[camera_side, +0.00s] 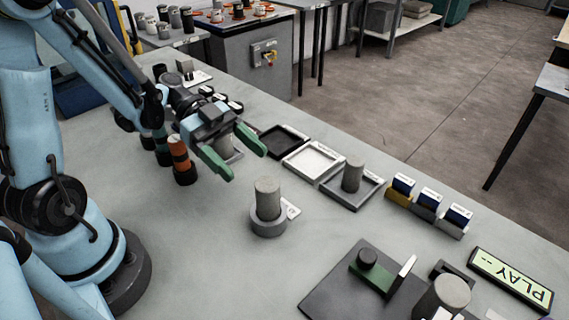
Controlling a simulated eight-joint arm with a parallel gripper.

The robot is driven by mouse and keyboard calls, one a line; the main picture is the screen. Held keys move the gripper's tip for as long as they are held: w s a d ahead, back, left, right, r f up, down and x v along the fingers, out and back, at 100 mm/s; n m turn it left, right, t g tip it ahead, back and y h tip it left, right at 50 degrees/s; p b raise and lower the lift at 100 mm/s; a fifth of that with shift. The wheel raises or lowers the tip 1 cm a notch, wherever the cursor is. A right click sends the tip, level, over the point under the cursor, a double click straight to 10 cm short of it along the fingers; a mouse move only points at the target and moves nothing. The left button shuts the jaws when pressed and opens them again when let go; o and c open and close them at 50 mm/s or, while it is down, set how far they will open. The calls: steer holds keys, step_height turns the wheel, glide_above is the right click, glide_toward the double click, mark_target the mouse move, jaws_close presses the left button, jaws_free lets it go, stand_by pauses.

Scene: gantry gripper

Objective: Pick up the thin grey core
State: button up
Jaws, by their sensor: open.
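Several grey cores are in view. One grey core (267,186) stands upright in a round grey holder (268,226) at mid-table. A slimmer-looking grey core (352,174) stands upright in a grey tray (366,198) to its right. A wide grey core (449,291) stands at the lower right. I cannot tell for sure which is the thin one. My gripper (238,157), with green fingers, is open, above and left of the core in the round holder and apart from it. Another grey cylinder (226,147) shows partly behind the fingers; whether it lies between them is unclear.
A white tray (312,160) and a black tray (278,141) lie beyond my gripper. Orange-and-black cylinders (179,155) stand left of it. Small blue-topped blocks (430,198) and a PLAY sign (511,279) line the right edge. A dark plate (335,291) carries a green fixture (371,275).

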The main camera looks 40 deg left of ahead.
mark_target(269, 184)
steer(key=shift+d+f, duration=0.4)
steer(key=shift+d, duration=0.05)
steer(key=x, duration=0.6)
steer(key=shift+w+d+f, duration=0.1)
steer(key=shift+d, duration=0.2)
steer(key=shift+c, duration=0.2)
steer(key=c, duration=1.3)
steer(key=shift+r, duration=0.25)
